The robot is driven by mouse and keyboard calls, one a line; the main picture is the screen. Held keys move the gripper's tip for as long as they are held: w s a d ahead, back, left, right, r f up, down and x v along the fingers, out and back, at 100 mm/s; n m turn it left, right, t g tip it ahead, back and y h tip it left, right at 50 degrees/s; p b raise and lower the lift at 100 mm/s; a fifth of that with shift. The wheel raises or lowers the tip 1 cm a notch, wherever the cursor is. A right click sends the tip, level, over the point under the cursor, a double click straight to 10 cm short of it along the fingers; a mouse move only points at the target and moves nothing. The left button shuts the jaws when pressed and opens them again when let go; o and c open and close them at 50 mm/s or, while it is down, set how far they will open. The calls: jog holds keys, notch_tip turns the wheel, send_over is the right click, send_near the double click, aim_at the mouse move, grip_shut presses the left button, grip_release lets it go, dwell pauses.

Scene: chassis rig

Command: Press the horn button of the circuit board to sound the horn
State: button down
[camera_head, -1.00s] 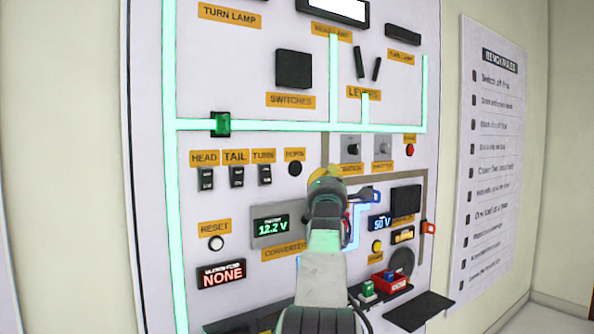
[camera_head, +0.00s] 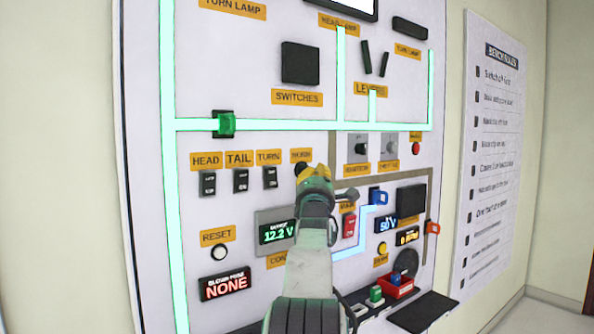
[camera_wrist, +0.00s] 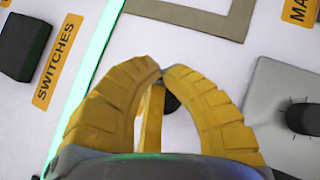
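The circuit board (camera_head: 300,105) is a white upright panel with labelled controls. The horn button (camera_head: 300,168) is a small dark round knob below its orange label (camera_head: 301,155), partly hidden behind my gripper (camera_head: 313,172). My gripper's yellow fingers are at the button's lower right edge in the head view. In the wrist view, my gripper (camera_wrist: 161,72) has its fingertips together, with nothing seen held. The dark button (camera_wrist: 172,102) and a strip of its label (camera_wrist: 150,120) show through the gap between the curved fingers. I cannot tell whether the fingers touch the button.
Head, tail and turn switches (camera_head: 239,181) sit left of the horn. A green-lit line (camera_head: 290,125) runs above. The converter display (camera_head: 278,232) is below, and a red-and-white switch (camera_head: 349,225) is to the lower right. A black shelf (camera_head: 424,312) juts out at the bottom.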

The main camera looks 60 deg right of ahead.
aim_at(302, 170)
jog(key=shift+w+r, duration=0.1)
jog(key=shift+w, duration=0.25)
jog(key=shift+w+d, duration=0.45)
jog(key=shift+w, duration=0.3)
dwell(3.1)
